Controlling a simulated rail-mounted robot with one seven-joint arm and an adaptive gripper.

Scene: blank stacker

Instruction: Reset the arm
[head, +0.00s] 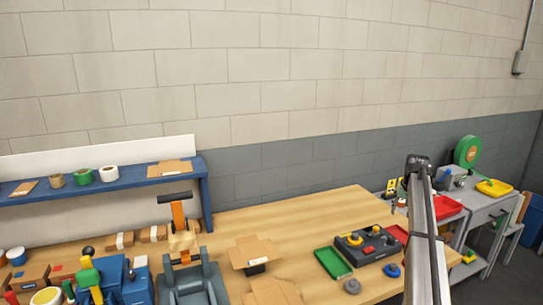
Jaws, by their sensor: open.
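I cannot make out my gripper or its fingertips in the head view, so I cannot tell where it is over the bench. The wooden workbench (305,218) runs across the lower part of the view. On its right half sit a dark control box (369,244) with yellow and red knobs and a green tray (332,263). A dark grey fixture (187,286) with an orange-and-black upright (178,214) stands at the front left of the bench.
A blue shelf (130,183) at the back left holds tape rolls (83,177) and a flat carton (171,168). Cardboard boxes (252,251) lie mid-bench. At the right are a red tray (447,207), a yellow tray (494,188) and a green round object (467,151). The bench's back middle is clear.

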